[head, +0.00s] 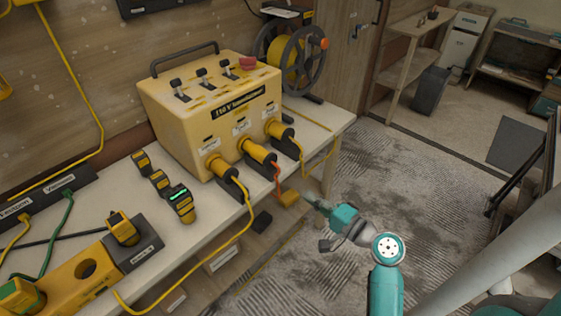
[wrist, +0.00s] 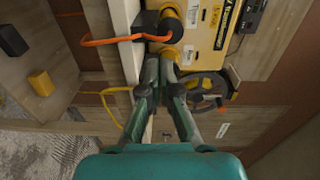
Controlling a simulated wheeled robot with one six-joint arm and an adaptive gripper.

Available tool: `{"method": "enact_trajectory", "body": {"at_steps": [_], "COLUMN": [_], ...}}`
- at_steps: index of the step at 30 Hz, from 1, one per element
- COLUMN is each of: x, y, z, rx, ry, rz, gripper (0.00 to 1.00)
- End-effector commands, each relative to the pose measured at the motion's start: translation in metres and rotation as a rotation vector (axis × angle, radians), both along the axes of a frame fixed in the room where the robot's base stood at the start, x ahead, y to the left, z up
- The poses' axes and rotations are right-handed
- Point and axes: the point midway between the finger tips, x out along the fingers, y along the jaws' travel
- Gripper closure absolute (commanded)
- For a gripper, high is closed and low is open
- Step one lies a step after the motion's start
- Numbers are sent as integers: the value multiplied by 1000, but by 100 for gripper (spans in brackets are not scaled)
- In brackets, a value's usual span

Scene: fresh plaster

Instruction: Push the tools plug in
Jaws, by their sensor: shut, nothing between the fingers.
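A yellow transformer box (head: 215,110) stands on the bench with three yellow plugs along its front: a left plug (head: 218,168) with a yellow cable, a middle plug (head: 256,150) with an orange cable and a right plug (head: 277,130) with a yellow cable. Their labels are too small to read, so I cannot tell which is tools. My gripper (head: 312,201) is shut and empty, in front of the box beyond the bench edge. In the wrist view its fingertips (wrist: 160,62) point toward the sockets, near a yellow plug partly hidden by them; contact cannot be told.
The bench (head: 315,115) carries a cable reel (head: 290,58), several small yellow-black devices (head: 160,181) and a power strip (head: 45,195). Cables hang over its front edge. A yellow block (head: 290,198) and a black block (head: 262,222) lie below.

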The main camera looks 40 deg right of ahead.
Motion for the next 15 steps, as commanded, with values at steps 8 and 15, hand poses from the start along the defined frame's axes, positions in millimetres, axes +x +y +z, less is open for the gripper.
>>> {"method": "enact_trajectory", "body": {"at_steps": [8,15], "x": [6,40], "y": [-12,-10], "z": [15,14], "rx": [16,15], "ry": [-34,-33], "rz": [23,26], "gripper": [100,100]}}
